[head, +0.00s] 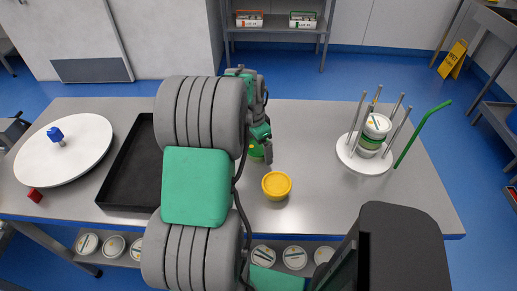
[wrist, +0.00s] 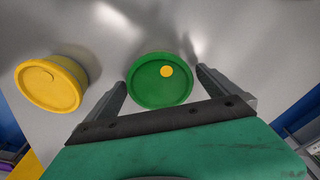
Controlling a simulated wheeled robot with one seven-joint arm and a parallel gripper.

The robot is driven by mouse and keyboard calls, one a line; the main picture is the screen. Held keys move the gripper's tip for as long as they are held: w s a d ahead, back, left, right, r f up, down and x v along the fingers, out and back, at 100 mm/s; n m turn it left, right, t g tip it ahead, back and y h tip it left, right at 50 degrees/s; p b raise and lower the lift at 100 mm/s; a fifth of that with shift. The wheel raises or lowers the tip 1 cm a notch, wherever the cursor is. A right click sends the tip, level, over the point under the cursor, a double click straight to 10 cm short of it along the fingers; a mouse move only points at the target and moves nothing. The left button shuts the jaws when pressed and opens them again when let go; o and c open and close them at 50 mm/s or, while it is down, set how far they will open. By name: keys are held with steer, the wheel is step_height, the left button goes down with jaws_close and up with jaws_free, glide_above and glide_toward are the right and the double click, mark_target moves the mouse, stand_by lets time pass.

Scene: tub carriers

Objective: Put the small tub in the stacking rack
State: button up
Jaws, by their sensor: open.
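A small tub with a green lid and a yellow dot (wrist: 160,82) stands on the table, partly hidden by my arm in the head view (head: 256,151). My gripper (wrist: 160,78) is open, with its fingers on either side of that tub in the wrist view; I cannot tell whether they touch it. A yellow-lidded tub (head: 277,185) stands close by, and it shows at the left in the wrist view (wrist: 48,84). The stacking rack (head: 347,157) is a round white base with upright grey rods at the right; white tubs with green bands are stacked inside it.
A green curved handle (head: 421,135) rises beside the rack. A black tray (head: 128,170) and a white round board (head: 65,158) with a blue item (head: 55,134) lie at the left. A red block (head: 34,195) sits near the left edge. The table between the yellow tub and rack is clear.

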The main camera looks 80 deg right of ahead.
steer(key=shift+c, duration=0.2)
steer(key=shift+r, duration=0.15)
steer(key=c, duration=1.7)
